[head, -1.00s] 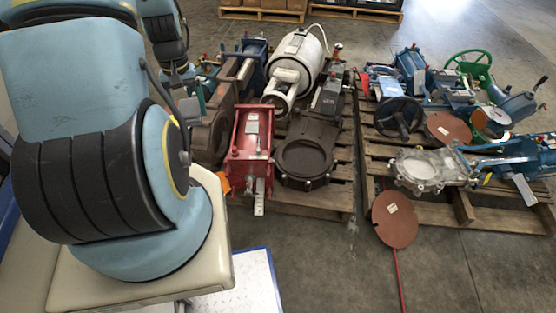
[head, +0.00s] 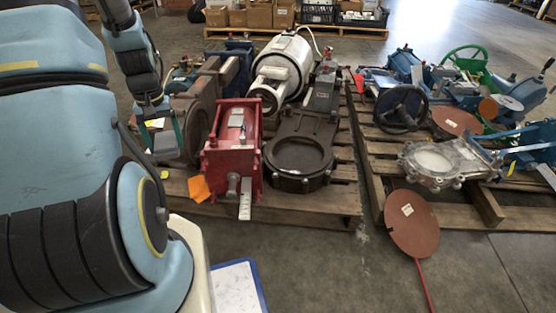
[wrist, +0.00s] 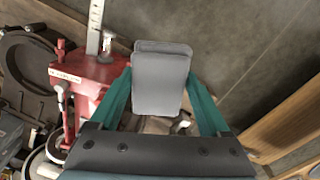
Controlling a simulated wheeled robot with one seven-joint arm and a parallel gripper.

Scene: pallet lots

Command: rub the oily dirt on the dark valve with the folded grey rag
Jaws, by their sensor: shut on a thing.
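The folded grey rag (wrist: 160,82) is held between the teal fingers of my gripper (wrist: 160,76) in the wrist view. In the head view my gripper (head: 166,135) hangs left of the red actuator, its details small. The dark valve (head: 309,178), a flat body with a round ring opening, lies on the left pallet, right of the red actuator. In the wrist view the dark valve (wrist: 22,96) shows at the left edge, apart from the rag. I cannot make out the oily dirt on it.
The red actuator (head: 231,150) stands between my gripper and the dark valve. A white cylinder (head: 285,66) lies behind the valve. A second pallet (head: 455,212) with valves and handwheels is at right. A brown disc (head: 411,223) leans in front; bare floor lies ahead.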

